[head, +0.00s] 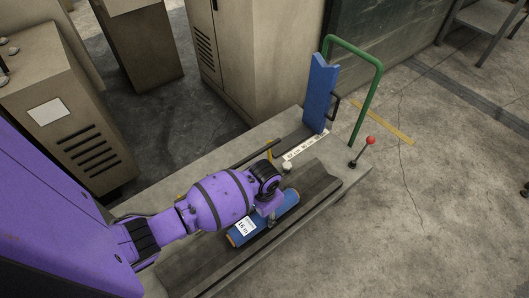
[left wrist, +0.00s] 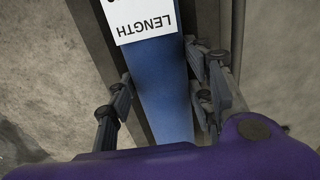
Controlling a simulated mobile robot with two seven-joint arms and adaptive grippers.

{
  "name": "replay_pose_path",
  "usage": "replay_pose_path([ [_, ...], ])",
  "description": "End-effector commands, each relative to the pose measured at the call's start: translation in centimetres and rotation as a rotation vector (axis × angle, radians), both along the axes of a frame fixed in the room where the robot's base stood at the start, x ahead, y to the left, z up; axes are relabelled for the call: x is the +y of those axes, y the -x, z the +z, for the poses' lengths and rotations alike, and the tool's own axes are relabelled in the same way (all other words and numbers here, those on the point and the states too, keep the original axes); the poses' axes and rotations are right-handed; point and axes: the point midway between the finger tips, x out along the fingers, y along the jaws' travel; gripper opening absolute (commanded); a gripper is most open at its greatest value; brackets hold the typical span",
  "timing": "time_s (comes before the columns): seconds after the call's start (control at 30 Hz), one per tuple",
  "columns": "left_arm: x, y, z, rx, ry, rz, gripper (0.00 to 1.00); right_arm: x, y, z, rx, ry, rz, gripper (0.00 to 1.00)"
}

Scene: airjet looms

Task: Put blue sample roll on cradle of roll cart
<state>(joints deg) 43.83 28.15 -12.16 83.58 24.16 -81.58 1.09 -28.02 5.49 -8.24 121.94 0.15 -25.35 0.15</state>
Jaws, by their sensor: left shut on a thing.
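The blue sample roll (head: 262,223) has a white label with print and tan ends. In the head view it lies lengthwise along the dark grey cradle (head: 318,184) of the roll cart. I cannot tell whether it touches the cradle or hangs just above it. My left gripper (head: 271,215) is over the roll's middle, shut on it. In the left wrist view the roll (left wrist: 163,85) runs between the fingers of the left gripper (left wrist: 160,100), with the label at the top. My right gripper is not in view.
The roll cart's top (head: 350,172) carries a white scale strip (head: 304,147), a blue upright plate (head: 320,95) and a red-knobbed lever (head: 370,140). A green handle (head: 373,95) stands at its far end. Beige cabinets (head: 255,60) stand behind. The floor at right is mostly clear.

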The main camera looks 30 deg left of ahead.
Motion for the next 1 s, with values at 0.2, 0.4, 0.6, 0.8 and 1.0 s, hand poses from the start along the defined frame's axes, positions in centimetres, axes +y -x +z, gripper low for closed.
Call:
replay_pose_path([
  [0.2,0.0,0.0,-0.1,0.0,0.0,0.0,0.67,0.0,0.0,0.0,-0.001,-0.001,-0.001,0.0],
  [0.4,0.0,0.0,-0.1,0.0,0.0,0.0,0.67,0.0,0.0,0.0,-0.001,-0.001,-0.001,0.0],
  [0.6,0.0,0.0,0.6,-0.002,0.001,-0.001,0.67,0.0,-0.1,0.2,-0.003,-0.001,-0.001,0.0],
  [0.8,0.0,-0.2,4.6,-0.005,0.0,-0.001,0.67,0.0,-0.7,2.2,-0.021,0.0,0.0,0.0],
  [1.0,0.0,-0.1,8.9,-0.004,0.0,0.0,0.67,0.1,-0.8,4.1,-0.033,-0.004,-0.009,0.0],
])
